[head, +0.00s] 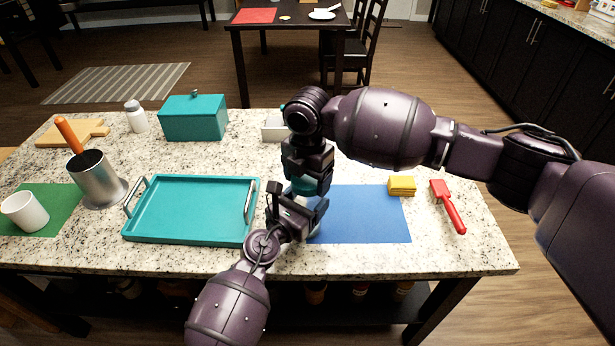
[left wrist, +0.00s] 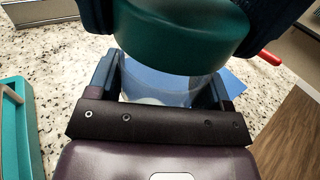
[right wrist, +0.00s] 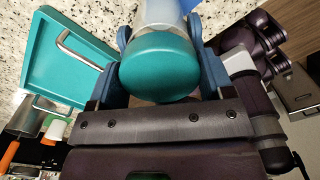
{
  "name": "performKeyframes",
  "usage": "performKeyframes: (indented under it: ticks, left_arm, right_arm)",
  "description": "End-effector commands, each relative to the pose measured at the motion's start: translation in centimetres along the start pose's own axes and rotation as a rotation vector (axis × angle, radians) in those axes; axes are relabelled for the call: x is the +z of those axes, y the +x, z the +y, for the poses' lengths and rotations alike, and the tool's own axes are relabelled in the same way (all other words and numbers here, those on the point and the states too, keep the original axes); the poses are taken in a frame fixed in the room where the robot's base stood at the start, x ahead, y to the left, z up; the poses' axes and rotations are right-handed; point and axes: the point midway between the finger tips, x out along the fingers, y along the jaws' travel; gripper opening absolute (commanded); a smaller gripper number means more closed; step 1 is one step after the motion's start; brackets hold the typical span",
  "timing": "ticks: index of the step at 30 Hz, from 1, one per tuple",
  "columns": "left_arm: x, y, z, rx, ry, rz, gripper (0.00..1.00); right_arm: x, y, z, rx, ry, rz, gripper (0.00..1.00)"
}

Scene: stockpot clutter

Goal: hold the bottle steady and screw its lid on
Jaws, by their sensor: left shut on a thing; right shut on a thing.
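The clear bottle (left wrist: 150,85) stands between the fingers of my left gripper (head: 304,208), which is shut on its side. The teal lid (head: 303,187) is right above the bottle, gripped from above by my right gripper (head: 308,172). In the left wrist view the lid (left wrist: 185,38) sits at the bottle's top, between the blue fingers of my right gripper. In the right wrist view the lid (right wrist: 160,78) lines up with the bottle (right wrist: 163,12) behind it. Whether its thread is engaged is hidden. In the head view the grippers mostly cover the bottle.
A blue mat (head: 365,215) lies to the right, with a yellow sponge (head: 402,186) and red brush (head: 449,208) by it. A teal tray (head: 190,237) lies left. A teal box (head: 193,118), white jar (head: 135,115), metal holder (head: 100,182) and white cup (head: 24,212) stand farther out.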

Motion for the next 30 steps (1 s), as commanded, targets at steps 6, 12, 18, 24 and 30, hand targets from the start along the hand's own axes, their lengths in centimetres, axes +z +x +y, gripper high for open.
performKeyframes:
  ticks: [6, 12, 18, 24, 30]
  left_arm:
    - [0.0, 0.0, 0.0, 0.000, 0.000, 0.000, 0.30]
    - [0.0, 0.0, 0.0, 0.000, 0.000, 0.000, 0.30]
    - [0.0, 0.0, 0.0, 0.000, 0.000, 0.000, 0.30]
    - [0.0, 0.0, 0.0, 0.000, 0.000, 0.000, 0.30]
    - [0.0, 0.0, 0.0, 0.000, 0.000, 0.000, 0.06]
  right_arm:
    - [0.0, 0.1, 0.0, 0.000, 0.000, 0.000, 0.52]
    - [0.0, 0.4, 0.0, 0.000, 0.000, 0.000, 0.52]
    - [0.0, 0.7, 0.0, 0.000, 0.000, 0.000, 0.52]
    - [0.0, 1.0, 0.0, -0.001, 0.000, 0.000, 0.52]
    - [0.0, 1.1, 0.0, -0.001, 0.016, 0.000, 0.52]
